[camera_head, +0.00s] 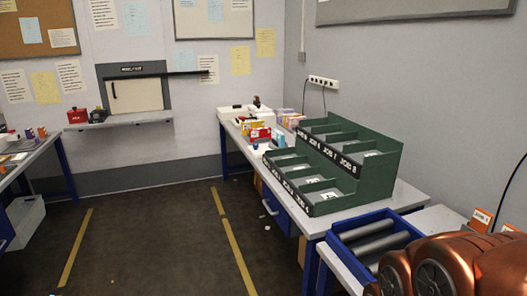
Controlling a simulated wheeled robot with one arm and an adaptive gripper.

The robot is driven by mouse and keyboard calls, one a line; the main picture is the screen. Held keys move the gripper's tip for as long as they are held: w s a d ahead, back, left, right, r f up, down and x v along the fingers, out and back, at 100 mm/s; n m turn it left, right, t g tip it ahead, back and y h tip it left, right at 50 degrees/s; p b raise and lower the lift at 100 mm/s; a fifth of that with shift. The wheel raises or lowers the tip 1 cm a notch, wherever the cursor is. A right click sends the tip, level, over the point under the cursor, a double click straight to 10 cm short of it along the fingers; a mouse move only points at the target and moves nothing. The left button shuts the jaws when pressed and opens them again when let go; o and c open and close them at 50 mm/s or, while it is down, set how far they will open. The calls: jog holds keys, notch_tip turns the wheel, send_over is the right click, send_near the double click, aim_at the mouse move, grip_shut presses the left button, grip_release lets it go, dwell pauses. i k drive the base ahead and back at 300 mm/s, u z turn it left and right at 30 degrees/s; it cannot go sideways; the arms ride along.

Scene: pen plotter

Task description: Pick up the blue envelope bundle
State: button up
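I cannot make out a blue envelope bundle for certain. A small blue item (279,138) lies on the right-hand table, just left of the green sorter, too small to identify. Beside it is a yellow and red box (260,134). Pastel stacks (290,118) lie behind the sorter's far end. My gripper is not in view; only copper-coloured links of my arm show at the bottom right.
The green sorter (377,178) with labelled compartments stands on the right-hand table (410,196). A blue tray (345,232) with grey cylinders is at its near end. A left table (30,155) stands opposite. The floor between, with yellow lines, is mostly clear, with paper scraps.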

aim_at(278, 137)
jog(key=u, duration=0.4)
jog(key=i, duration=1.4)
jog(key=u, duration=0.4)
jog(key=i, duration=1.7)
jog(key=z, duration=0.45)
jog(key=i, duration=1.2)
jog(key=z, duration=0.35)
